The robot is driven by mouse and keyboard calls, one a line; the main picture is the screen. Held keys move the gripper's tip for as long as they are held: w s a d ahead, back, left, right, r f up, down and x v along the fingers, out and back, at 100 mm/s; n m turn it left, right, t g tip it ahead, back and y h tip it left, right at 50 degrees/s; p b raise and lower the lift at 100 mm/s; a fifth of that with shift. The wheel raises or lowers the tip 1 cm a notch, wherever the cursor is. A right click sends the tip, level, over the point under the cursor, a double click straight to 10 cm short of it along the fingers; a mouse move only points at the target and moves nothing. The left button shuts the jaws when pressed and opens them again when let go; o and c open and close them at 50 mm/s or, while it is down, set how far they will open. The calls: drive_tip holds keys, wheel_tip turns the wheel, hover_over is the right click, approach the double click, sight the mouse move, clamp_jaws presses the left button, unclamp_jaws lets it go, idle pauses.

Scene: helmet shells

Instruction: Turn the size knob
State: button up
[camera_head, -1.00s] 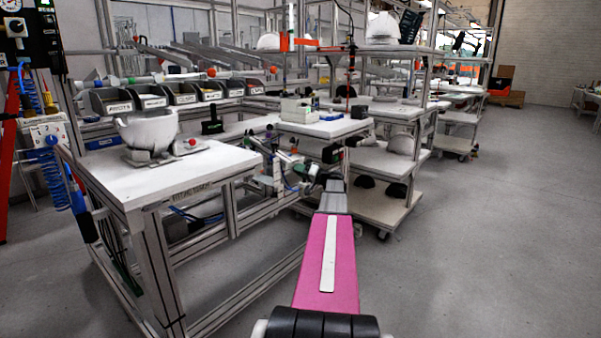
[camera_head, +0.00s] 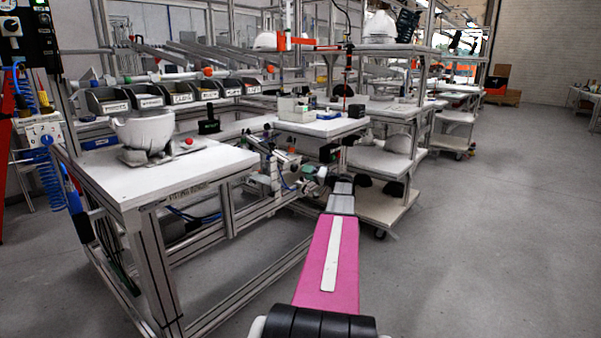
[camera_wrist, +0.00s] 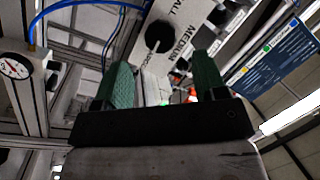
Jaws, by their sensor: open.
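The size knob (camera_wrist: 158,36) is a round black knob on a white panel (camera_wrist: 183,27). The panel carries the printed word MEDIUM and part of another word ending in ALL. In the wrist view my gripper (camera_wrist: 163,72) has two green fingers spread apart with nothing between them. The knob lies beyond the fingertips, a little left of the middle of the gap, and looks apart from both. In the head view my arm reaches to the side of the white workbench, and the knob cannot be made out there.
A pressure gauge (camera_wrist: 15,67) and blue hoses sit left of my gripper. A blue printed board (camera_wrist: 280,59) is on the right. In the head view the white workbench (camera_head: 190,170) bears a helmet shell (camera_head: 147,130). Shelves with shells stand behind. The floor at right is clear.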

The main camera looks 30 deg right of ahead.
drive_tip(key=shift+v, duration=2.7)
drive_tip(key=shift+a, duration=0.1)
drive_tip(key=s+a+f+n+g, duration=0.1)
drive_tip(key=a+f+g, duration=0.5)
drive_tip(key=a, duration=0.9)
drive_tip(key=s+a+f+g, duration=0.1)
drive_tip(key=a+f+g, duration=0.2)
drive_tip(key=a+f, duration=0.85)
drive_tip(key=s+a+f+g+h, duration=0.2)
drive_tip(key=s+a+h, duration=0.1)
drive_tip(key=s+a, duration=0.3)
drive_tip(key=s+a+f+n+g+h, duration=0.1)
drive_tip(key=s+a+f+g+h, duration=0.1)
drive_tip(key=s+a, duration=0.4)
drive_tip(key=s+a+f+n+g+h, duration=0.1)
drive_tip(key=s+a+h, duration=0.4)
drive_tip(key=a, duration=0.7)
drive_tip(key=shift+s+f+g, duration=0.45)
drive_tip(key=shift+s+g, duration=0.05)
drive_tip(key=shift+g, duration=0.6)
